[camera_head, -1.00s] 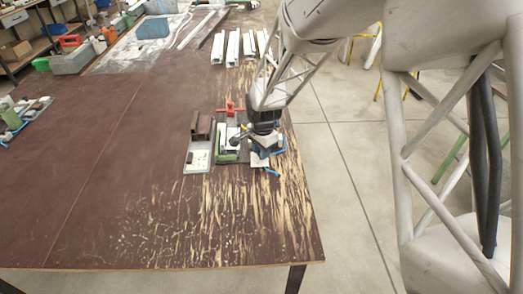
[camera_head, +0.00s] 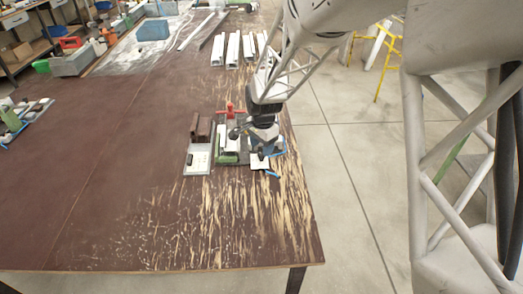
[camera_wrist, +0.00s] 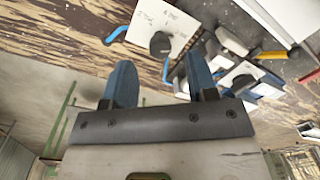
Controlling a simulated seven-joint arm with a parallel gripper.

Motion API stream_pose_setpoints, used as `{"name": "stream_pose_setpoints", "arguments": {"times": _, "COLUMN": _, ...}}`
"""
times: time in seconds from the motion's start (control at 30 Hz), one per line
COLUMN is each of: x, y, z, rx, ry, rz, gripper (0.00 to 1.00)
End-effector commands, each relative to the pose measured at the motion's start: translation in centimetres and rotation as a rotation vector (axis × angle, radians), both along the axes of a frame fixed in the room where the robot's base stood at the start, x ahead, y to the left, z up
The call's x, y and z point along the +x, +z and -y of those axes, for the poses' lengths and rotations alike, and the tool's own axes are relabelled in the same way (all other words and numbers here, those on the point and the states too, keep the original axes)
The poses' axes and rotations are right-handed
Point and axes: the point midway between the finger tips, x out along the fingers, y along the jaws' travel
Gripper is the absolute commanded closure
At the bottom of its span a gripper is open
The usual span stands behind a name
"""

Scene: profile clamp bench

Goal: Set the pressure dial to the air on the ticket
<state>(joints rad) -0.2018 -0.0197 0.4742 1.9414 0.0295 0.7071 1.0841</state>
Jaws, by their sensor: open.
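In the wrist view a white plate with small, unreadable writing carries a dark round knob (camera_wrist: 160,44), which looks like the pressure dial. The white plate (camera_wrist: 178,18) also shows in the head view (camera_head: 259,162), right of the clamp. My gripper (camera_wrist: 160,76) is open, with its two blue fingers apart and nothing between them. In the head view my gripper (camera_head: 264,146) hangs over the right side of the clamp fixture, close to the plate. The knob lies beyond the fingertips in the wrist view. I cannot make out the ticket or the dial setting.
A green-based clamp with a red handle (camera_head: 231,108) stands left of my gripper. Beside it is a grey tray (camera_head: 198,169) with a brown profile. Blue handles (camera_wrist: 115,35) lie near the plate. White profiles (camera_head: 232,48) lie farther back. The table's front left is clear.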

Motion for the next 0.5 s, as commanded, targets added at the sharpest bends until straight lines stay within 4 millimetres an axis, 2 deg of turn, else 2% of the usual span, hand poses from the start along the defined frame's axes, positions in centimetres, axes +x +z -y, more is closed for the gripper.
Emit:
{"name": "stream_pose_setpoints", "arguments": {"times": 0.3, "x": -0.1, "y": 3.8, "z": 0.1, "rx": 0.0, "ry": 0.0, "rz": 0.001, "gripper": 0.47}}
{"name": "stream_pose_setpoints", "arguments": {"times": 0.5, "x": -0.1, "y": 4.6, "z": 0.1, "rx": 0.001, "ry": 0.0, "rz": 0.001, "gripper": 0.47}}
